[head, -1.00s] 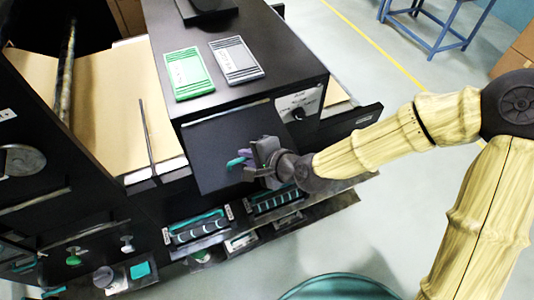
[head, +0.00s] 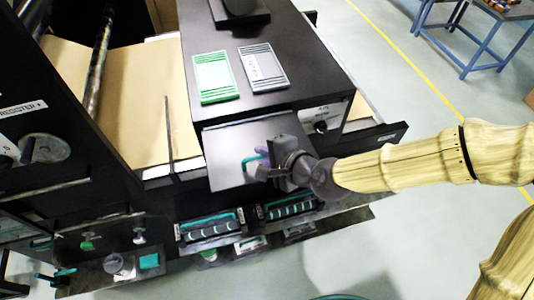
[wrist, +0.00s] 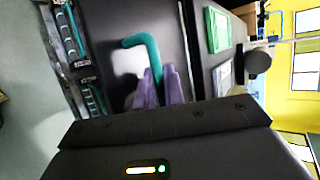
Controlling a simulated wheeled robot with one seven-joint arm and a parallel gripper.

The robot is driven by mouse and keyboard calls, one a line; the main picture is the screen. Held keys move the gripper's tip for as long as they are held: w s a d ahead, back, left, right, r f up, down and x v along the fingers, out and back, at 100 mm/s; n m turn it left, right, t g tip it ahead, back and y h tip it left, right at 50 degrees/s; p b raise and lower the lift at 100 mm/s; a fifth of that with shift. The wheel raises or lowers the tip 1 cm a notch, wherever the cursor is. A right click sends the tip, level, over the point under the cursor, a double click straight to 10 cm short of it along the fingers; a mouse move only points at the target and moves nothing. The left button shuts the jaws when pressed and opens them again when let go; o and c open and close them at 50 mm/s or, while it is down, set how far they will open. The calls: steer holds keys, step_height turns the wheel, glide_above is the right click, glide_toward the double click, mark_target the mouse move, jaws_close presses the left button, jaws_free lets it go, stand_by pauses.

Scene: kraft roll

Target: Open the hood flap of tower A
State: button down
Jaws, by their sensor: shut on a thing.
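The hood flap (head: 225,146) is a dark panel on the front of a black tower (head: 300,75). It looks tilted outward, though how far is hard to tell. A teal bar handle (head: 249,163) is fixed to its face. My gripper (head: 262,158) is at the handle, with its purple fingers closed around it. In the wrist view the bent teal handle (wrist: 150,58) runs in between the purple fingers (wrist: 164,88), with the flap face (wrist: 112,55) behind. The fingers hide part of the handle. No label naming the tower is readable.
Green (head: 215,77) and grey (head: 262,68) cards lie on the tower top. A knob (head: 321,127) is right of the flap. Teal-trimmed modules (head: 210,227) sit on a ledge below. Brown paper (head: 130,100) is at left. Open floor (head: 390,60) lies right, with a blue table beyond.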

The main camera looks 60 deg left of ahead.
steer(key=shift+w+r, duration=0.1)
steer(key=c, duration=1.8)
jaws_free()
steer(key=shift+a, duration=0.15)
steer(key=shift+o, duration=0.2)
steer(key=v, duration=1.7)
